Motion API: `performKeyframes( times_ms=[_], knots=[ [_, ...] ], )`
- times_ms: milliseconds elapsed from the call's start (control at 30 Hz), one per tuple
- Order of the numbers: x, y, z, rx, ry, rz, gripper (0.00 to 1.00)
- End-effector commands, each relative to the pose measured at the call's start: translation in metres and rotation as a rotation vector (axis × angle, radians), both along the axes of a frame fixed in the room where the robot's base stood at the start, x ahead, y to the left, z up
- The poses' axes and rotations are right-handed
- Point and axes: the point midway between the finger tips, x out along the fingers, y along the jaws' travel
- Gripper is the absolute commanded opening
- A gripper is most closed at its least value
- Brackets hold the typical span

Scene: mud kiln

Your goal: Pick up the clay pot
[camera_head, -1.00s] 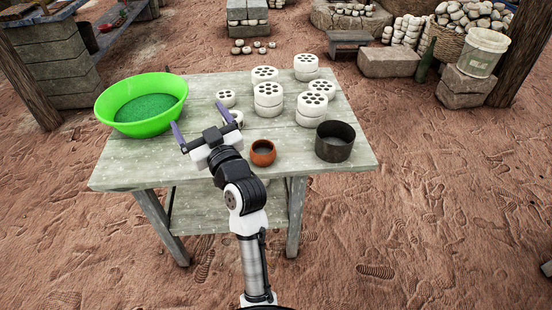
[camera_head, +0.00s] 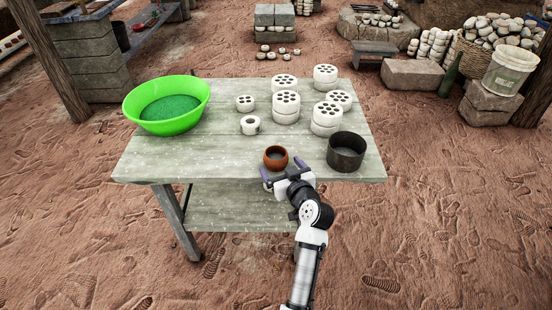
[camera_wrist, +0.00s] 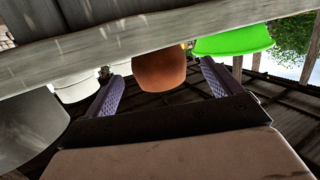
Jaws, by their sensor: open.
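The clay pot (camera_head: 276,163) is small, round and reddish-brown, and stands upright near the front edge of the wooden table (camera_head: 220,160). My gripper (camera_head: 283,168) is open, with its purple fingers spread at the pot's near side by the table's front edge. In the wrist view, which appears upside down, the clay pot (camera_wrist: 160,72) sits beyond and between the two fingers of my gripper (camera_wrist: 162,80). I cannot tell whether the fingertips reach around the pot. Nothing is held.
A dark metal pot (camera_head: 346,155) stands close to the right of the clay pot. White perforated blocks (camera_head: 286,105), some stacked, stand behind it. A green basin (camera_head: 166,106) is at the table's left. The front-left tabletop is clear.

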Motion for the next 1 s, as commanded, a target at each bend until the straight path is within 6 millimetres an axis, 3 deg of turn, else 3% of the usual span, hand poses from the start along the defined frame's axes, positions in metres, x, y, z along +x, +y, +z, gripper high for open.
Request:
performKeyframes(
  times_ms=[400,700,1000],
  knots=[
    [0.044,0.016,-0.012,0.0,0.0,0.001,0.91],
    [0.048,0.017,-0.014,-0.001,0.0,0.0,0.91],
    [0.048,0.017,-0.014,0.0,0.0,0.0,0.51]
  ],
)
